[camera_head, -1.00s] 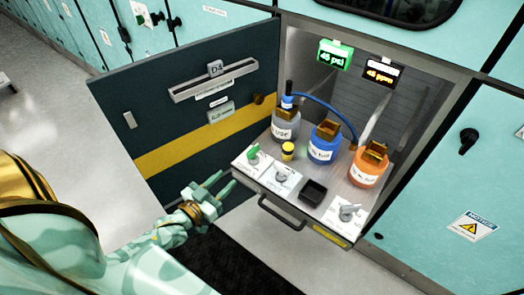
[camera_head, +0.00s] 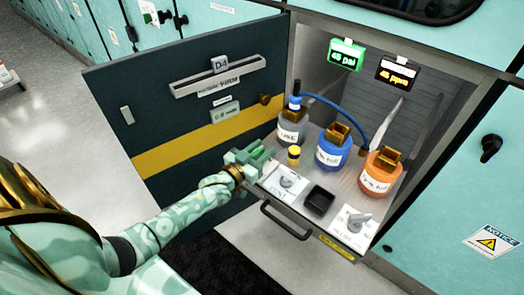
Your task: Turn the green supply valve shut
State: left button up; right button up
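My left gripper (camera_head: 256,156) is at the left front corner of the pulled-out drawer tray (camera_head: 318,221). Its mint-green fingers are over the spot of the green supply valve. The valve is hidden or blends with the fingers, so its handle angle, any contact and the finger gap cannot be told. A grey valve (camera_head: 288,182) on a white plate is just right of the gripper. Another grey valve (camera_head: 357,221) is at the right front. My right gripper is not in view.
Grey (camera_head: 292,130), blue (camera_head: 332,150) and orange (camera_head: 380,176) bottles stand behind the valves. A yellow-capped jar (camera_head: 294,154) is close to the gripper. A black square cup (camera_head: 319,201) sits between the grey valves. The open dark door (camera_head: 180,150) is on the left.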

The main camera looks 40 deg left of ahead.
pick_arm(q)
jog(key=shift+c, duration=0.3)
grip_shut()
